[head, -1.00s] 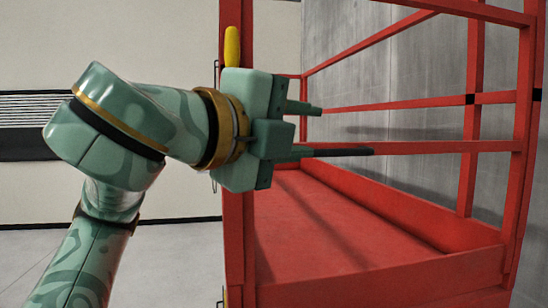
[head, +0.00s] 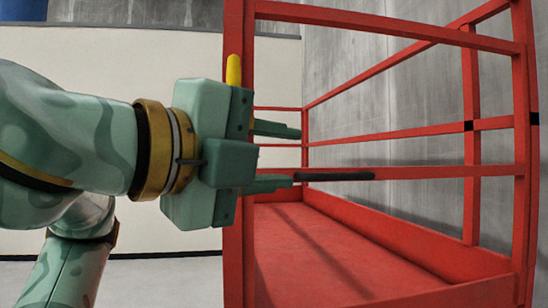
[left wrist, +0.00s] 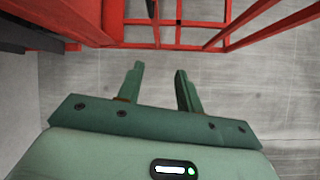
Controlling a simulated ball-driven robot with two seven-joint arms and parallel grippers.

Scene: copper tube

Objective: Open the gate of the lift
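The red lift (head: 340,255) fills the right of the head view, with a floor and railings. Across its near side, red bars form what looks like the gate (head: 440,171), and I cannot tell whether it is latched. A black grip (head: 335,176) sits on the middle bar. My left gripper (head: 296,156) is open beside the left post, fingers pointing right. Its lower fingertip is at the left end of the grip in the picture; I cannot tell if they touch. In the left wrist view the fingers (left wrist: 159,71) are apart with nothing between them. My right gripper is not in view.
The red left post (head: 236,265) stands behind my gripper, with a yellow piece (head: 233,70) near its top. Grey concrete wall (head: 400,95) lies behind the lift. Pale wall (head: 70,75) and open floor are at the left.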

